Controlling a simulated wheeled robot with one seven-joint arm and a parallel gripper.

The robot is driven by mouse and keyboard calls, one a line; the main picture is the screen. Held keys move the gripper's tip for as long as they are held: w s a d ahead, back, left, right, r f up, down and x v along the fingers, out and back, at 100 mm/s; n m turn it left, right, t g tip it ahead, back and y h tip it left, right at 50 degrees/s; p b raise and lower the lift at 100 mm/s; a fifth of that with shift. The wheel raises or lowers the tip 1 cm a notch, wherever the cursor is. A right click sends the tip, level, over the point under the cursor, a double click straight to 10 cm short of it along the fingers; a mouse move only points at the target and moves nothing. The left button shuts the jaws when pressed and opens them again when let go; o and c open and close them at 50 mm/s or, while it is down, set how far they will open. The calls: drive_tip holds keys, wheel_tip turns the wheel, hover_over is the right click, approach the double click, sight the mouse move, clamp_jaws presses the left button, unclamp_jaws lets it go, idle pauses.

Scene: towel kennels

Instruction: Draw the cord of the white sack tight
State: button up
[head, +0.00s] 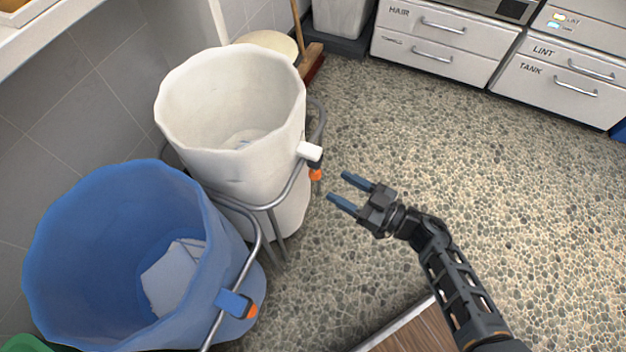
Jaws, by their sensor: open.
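The white sack (222,168) stands upright in a grey metal frame, left of centre in the head view. Its mouth is wide open, and a little pale cloth (243,137) shows inside at the bottom. A white cord lock (309,151) sits at its right side on the frame rail, with an orange toggle (316,174) hanging just below it. My gripper (337,186) is open and empty, a short way right of the orange toggle and apart from it, its fingers pointing left. The cord itself is not clearly seen.
A blue sack (75,215) in a similar frame stands at the front left, with its own orange toggle (252,311). A broom (312,62) and drawers (440,50) are at the back. A wooden board (405,330) lies below my arm. The pebbled floor (480,160) to the right is clear.

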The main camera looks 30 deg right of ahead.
sight(315, 174)
drive_tip(key=shift+f+b+x, duration=0.15)
drive_tip(key=shift+b+x, duration=0.4)
drive_tip(key=shift+x, duration=1.5)
drive_tip(key=shift+f+b+x, duration=0.15)
drive_tip(key=shift+b+x, duration=0.35)
drive_tip(key=shift+x, duration=1.55)
drive_tip(key=shift+d, duration=0.1)
drive_tip(key=shift+c, duration=0.4)
clamp_jaws()
drive_tip(key=shift+f, duration=0.1)
